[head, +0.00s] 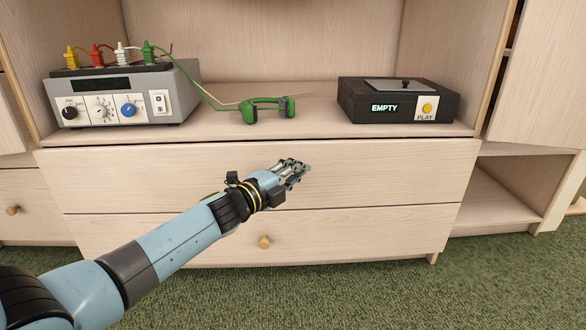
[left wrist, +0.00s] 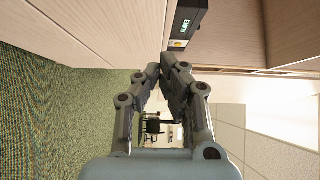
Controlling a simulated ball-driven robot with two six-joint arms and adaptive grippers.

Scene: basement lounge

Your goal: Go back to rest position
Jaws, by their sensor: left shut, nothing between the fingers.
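My left gripper (head: 296,168) is shut and empty in the head view, in front of the upper drawer of a pale wooden cabinet (head: 400,170). It also shows in the left wrist view (left wrist: 161,70), its fingers closing together at the tips. My blue left arm comes in from the lower left. My right gripper shows in neither view.
On the shelf stand a grey device (head: 125,92) with dials and coloured plugs, a green headset-like object (head: 268,108) on a green cable, and a black box (head: 397,100) reading EMPTY. Green carpet (head: 350,290) lies open in front of the cabinet.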

